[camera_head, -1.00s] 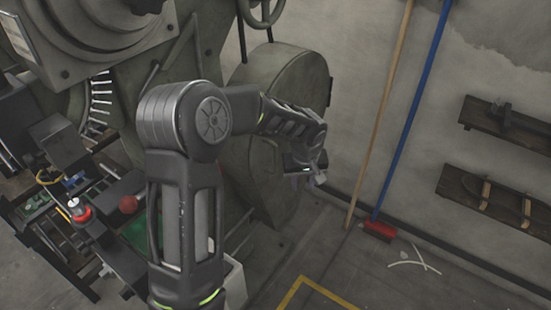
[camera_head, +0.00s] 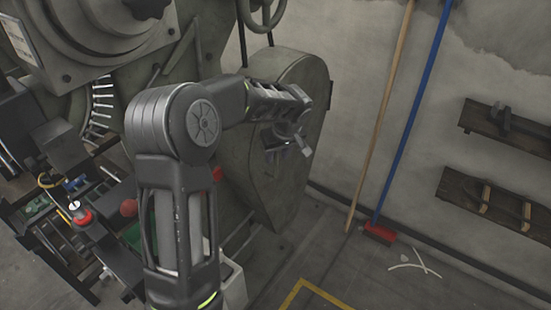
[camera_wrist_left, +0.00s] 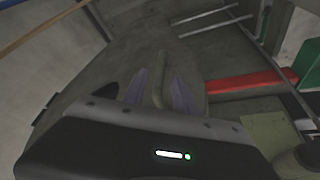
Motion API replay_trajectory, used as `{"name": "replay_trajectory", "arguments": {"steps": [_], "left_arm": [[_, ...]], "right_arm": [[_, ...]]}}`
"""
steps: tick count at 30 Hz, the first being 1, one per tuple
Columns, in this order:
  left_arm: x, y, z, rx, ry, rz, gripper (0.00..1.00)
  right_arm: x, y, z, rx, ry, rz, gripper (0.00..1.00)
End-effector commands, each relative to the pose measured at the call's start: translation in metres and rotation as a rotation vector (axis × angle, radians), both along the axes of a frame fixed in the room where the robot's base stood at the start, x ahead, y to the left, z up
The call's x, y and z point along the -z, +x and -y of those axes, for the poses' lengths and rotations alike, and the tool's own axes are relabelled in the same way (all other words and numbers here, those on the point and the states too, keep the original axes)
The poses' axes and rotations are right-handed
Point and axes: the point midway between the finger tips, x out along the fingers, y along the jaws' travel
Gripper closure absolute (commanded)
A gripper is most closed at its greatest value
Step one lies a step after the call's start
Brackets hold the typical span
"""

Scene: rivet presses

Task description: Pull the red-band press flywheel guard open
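The flywheel guard (camera_head: 290,95) is a large grey-green rounded cover on the side of the press (camera_head: 75,50); it looks closed. In the left wrist view the guard's face (camera_wrist_left: 110,70) fills the middle, with a thin upright bar handle (camera_wrist_left: 159,75) on it. My left gripper (camera_head: 290,148) is at the guard's face in the head view. In the wrist view its two fingers (camera_wrist_left: 160,94) stand apart on either side of the handle, with gaps visible. A red band (camera_wrist_left: 245,83) shows right of the guard. My right gripper is not in view.
A wooden pole (camera_head: 382,110) and a blue-handled broom (camera_head: 412,105) with a red head lean on the wall right of the guard. Wall shelves (camera_head: 490,200) hang farther right. The floor beyond the guard has open room, with yellow tape (camera_head: 315,288) and white scraps.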

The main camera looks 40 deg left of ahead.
Motion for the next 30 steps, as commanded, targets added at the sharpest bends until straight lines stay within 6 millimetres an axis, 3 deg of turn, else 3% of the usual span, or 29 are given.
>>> {"name": "replay_trajectory", "arguments": {"steps": [7, 17, 30], "left_arm": [[0.03, 0.007, -0.01, 0.001, -0.001, -0.001, 0.66], [0.035, 0.008, -0.012, 0.0, 0.0, 0.001, 0.66], [0.035, 0.008, -0.012, 0.0, 0.0, 0.001, 1.0]], "right_arm": [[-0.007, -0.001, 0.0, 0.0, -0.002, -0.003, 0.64], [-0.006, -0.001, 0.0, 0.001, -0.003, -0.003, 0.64], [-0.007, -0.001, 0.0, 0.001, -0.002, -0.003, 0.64]]}}
